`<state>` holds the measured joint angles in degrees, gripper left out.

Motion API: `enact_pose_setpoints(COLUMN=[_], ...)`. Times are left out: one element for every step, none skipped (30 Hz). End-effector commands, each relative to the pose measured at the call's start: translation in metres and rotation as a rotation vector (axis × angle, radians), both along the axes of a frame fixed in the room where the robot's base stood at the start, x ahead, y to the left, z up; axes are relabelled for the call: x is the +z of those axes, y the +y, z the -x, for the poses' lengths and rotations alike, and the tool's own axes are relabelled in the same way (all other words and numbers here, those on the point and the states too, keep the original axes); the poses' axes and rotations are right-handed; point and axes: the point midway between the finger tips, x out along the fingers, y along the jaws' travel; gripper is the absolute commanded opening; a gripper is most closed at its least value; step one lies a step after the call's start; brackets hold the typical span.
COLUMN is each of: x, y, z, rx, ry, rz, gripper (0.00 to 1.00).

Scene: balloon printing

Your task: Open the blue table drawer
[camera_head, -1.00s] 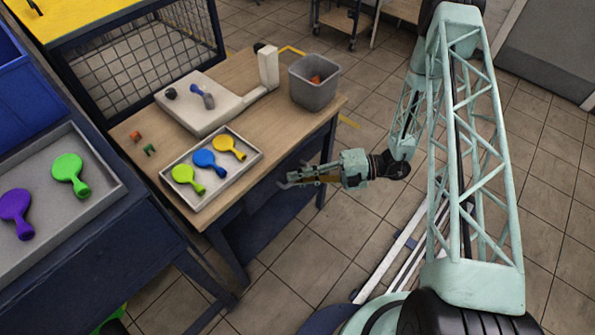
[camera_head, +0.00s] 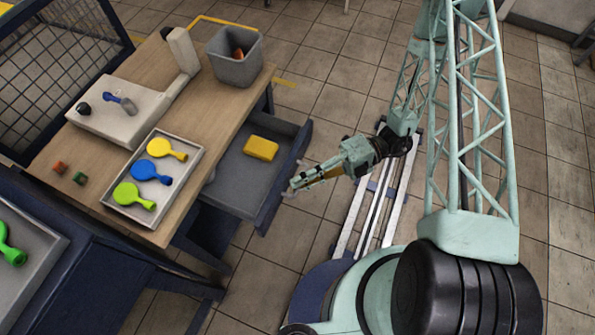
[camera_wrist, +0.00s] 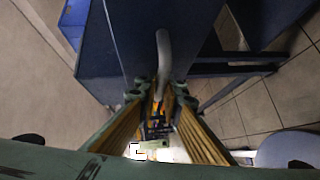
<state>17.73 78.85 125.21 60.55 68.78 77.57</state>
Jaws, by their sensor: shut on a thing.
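The blue table drawer (camera_head: 238,187) stands pulled out from under the wooden table (camera_head: 213,107), its grey inside showing. A yellow block (camera_head: 261,148) lies in it. My gripper (camera_head: 292,187) is at the outer face of the drawer front. In the wrist view, the drawer's pale curved handle (camera_wrist: 163,52) runs down from the blue panel (camera_wrist: 130,25) to between the fingertips of my gripper (camera_wrist: 160,92). My gripper is shut on the handle. In the head view the handle is too small to make out clearly.
On the table stand a grey bin (camera_head: 235,70), a white device (camera_head: 130,121) and a tray (camera_head: 196,155) with yellow, blue and lime balloon-shaped pieces. A dark blue workbench (camera_head: 110,262) is at the lower left. Tiled floor (camera_head: 325,85) is free behind my arm.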

Motion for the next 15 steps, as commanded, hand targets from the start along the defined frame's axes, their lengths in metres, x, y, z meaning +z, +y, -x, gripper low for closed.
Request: enact_pose_setpoints(x=[0.0009,0.0009,0.0008,0.0007,0.0007,0.0007,0.0007,0.0007,0.0007,0.0007,0.0007,0.0007,0.0007,0.0007,0.0006], y=[-0.0006,-0.0010,-0.0015,-0.0017,-0.0019,-0.0020,-0.0021,-0.0023,-0.0023,-0.0023,-0.0022,-0.0022,-0.0022,-0.0023,-0.0022], z=[0.0015,0.0027,0.0042,0.0051,0.0057,0.0062,0.0065,0.0066,0.0066,0.0066,0.0065,0.0065,0.0064,0.0064,0.0063], rx=[0.003,0.006,0.010,0.012,0.013,0.015,0.016,0.017,0.017,0.017,0.017,0.017,0.017,0.017,0.017], ry=[0.000,-0.001,0.000,-0.001,-0.001,-0.001,-0.001,-0.001,-0.001,-0.001,-0.001,-0.001,-0.001,-0.001,-0.001], rz=[-0.001,0.000,-0.001,0.000,0.000,0.000,-0.001,-0.001,-0.001,-0.001,-0.001,-0.001,-0.001,-0.001,-0.001], gripper=[0.00,0.00,0.00,0.00,0.00,0.00,0.00,0.00,0.00,0.00,0.00,0.00,0.00,0.00,0.00])
